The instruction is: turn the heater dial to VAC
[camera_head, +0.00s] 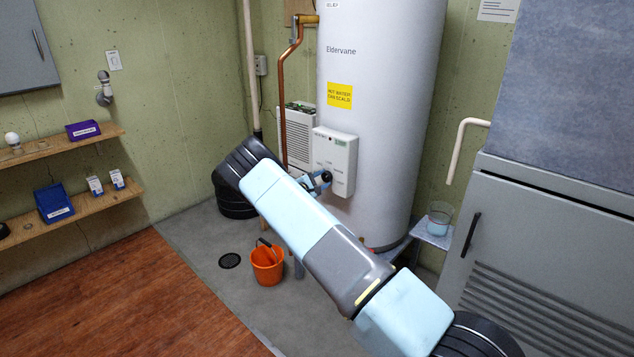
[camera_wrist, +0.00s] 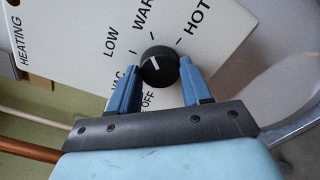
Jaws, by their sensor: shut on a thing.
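The heater dial (camera_wrist: 158,66) is a round black knob with a short white mark on its face. It sits on the white control box (camera_head: 335,160) on the front of the tall white water heater (camera_head: 375,110). In the wrist view, labels LOW, WARM and HOT run around it, with VAC and OFF at the lower left, VAC partly hidden by a finger. The white mark lies on the left part of the knob, but I cannot tell which label it points to. My gripper (camera_wrist: 158,85) is shut on the dial, one blue finger on each side.
A copper pipe (camera_head: 283,95) runs down left of the heater. An orange bucket (camera_head: 267,266) stands on the floor below my arm. A small stand with a glass container (camera_head: 439,218) is right of the heater, beside a large grey cabinet (camera_head: 545,235).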

